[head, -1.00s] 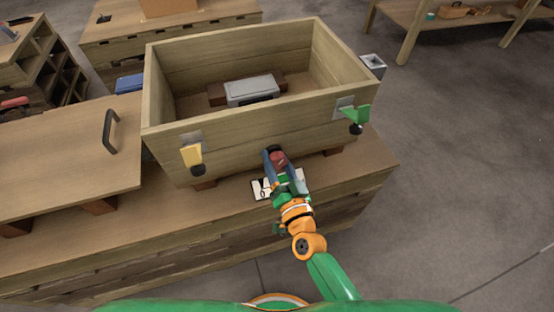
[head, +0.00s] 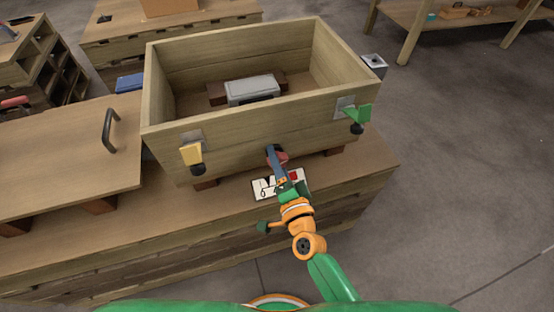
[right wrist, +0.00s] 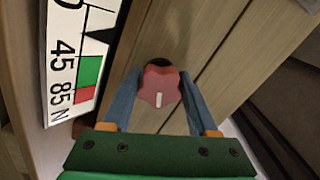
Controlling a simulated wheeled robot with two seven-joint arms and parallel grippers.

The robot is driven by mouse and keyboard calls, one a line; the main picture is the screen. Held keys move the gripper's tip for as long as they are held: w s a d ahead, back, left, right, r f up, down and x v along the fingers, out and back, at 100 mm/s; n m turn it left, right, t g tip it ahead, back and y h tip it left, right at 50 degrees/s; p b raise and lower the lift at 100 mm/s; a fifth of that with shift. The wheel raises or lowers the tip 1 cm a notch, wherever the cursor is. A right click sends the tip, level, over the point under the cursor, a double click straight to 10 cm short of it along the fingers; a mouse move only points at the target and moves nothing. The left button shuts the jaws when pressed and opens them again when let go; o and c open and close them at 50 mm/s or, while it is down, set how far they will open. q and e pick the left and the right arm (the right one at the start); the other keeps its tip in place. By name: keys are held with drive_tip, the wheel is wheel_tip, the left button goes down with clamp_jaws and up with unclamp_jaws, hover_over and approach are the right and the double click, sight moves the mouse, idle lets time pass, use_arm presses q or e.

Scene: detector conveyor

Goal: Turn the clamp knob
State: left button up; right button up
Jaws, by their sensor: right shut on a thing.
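The clamp knob (right wrist: 159,87) is dark red and lobed, with a white mark on its face, and sits on the front wall of a wooden crate (head: 232,152). In the head view the knob (head: 282,158) is partly hidden by my finger. My right gripper (right wrist: 158,82) has one blue finger on each side of the knob and is shut on it. In the head view my right gripper (head: 273,153) reaches up to the wall from below. My left gripper is not in view.
A white scale card (head: 262,191) with green and red bands lies below the knob; it also shows in the right wrist view (right wrist: 62,25). A yellow clamp (head: 191,154) and a green clamp (head: 358,115) flank the wall. A grey box (head: 252,91) sits inside the crate.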

idle(0.4)
drive_tip(key=o, duration=1.4)
drive_tip(key=shift+c, duration=0.2)
drive_tip(key=v, duration=0.7)
drive_tip(key=shift+p, duration=0.4)
